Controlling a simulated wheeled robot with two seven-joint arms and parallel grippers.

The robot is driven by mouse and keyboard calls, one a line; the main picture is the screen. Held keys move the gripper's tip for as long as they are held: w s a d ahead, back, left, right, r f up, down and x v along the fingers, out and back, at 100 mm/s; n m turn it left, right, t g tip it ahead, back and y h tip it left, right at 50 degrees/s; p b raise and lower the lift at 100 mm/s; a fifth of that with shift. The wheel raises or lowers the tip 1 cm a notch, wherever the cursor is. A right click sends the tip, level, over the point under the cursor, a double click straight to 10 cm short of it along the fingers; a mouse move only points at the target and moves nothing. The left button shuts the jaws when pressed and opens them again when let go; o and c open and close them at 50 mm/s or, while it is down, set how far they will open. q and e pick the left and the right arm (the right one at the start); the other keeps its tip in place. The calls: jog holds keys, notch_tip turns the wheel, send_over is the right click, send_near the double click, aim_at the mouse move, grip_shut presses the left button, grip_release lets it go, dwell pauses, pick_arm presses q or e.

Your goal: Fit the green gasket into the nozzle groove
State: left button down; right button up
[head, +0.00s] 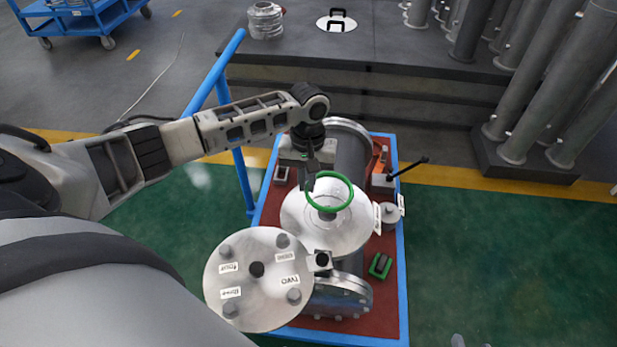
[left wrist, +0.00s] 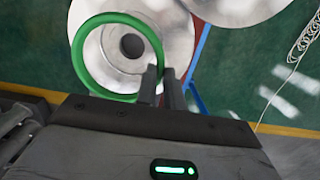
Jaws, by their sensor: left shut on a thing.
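The green gasket (head: 349,180) is a thin ring held by my left gripper (head: 309,185) over the nozzle flange (head: 295,225). My left gripper is shut on the ring's left edge in the head view. In the left wrist view the gasket (left wrist: 82,72) hangs from the fingertips (left wrist: 163,88) and overlaps the flange face (left wrist: 92,48). The flange is a bright metal disc with a dark round bore (left wrist: 132,45). I cannot tell how high the ring is above the flange, and the groove is not clear. My right gripper is not in view.
A round metal cover (head: 240,278) with bolts and labels stands at the front left of the nozzle. A small green block (head: 380,265) lies on the red deck (head: 388,302), which has a blue frame. A black lever (head: 410,166) sticks out at the right. A blue rail (head: 213,78) rises at the left.

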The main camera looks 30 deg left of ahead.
aim_at(307, 186)
pick_arm(q)
jog(key=shift+r+p, duration=0.15)
jog(key=shift+p, duration=0.15)
jog(key=shift+s+d+f+b, duration=0.1)
jog(key=shift+f+b, duration=0.3)
jog(key=shift+f, duration=1.4)
jog(key=shift+f+b, duration=0.3)
jog(key=shift+f, duration=0.9)
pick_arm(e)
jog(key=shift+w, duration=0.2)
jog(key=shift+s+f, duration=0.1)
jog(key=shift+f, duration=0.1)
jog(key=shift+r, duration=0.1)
pick_arm(q)
jog(key=shift+p, duration=0.3)
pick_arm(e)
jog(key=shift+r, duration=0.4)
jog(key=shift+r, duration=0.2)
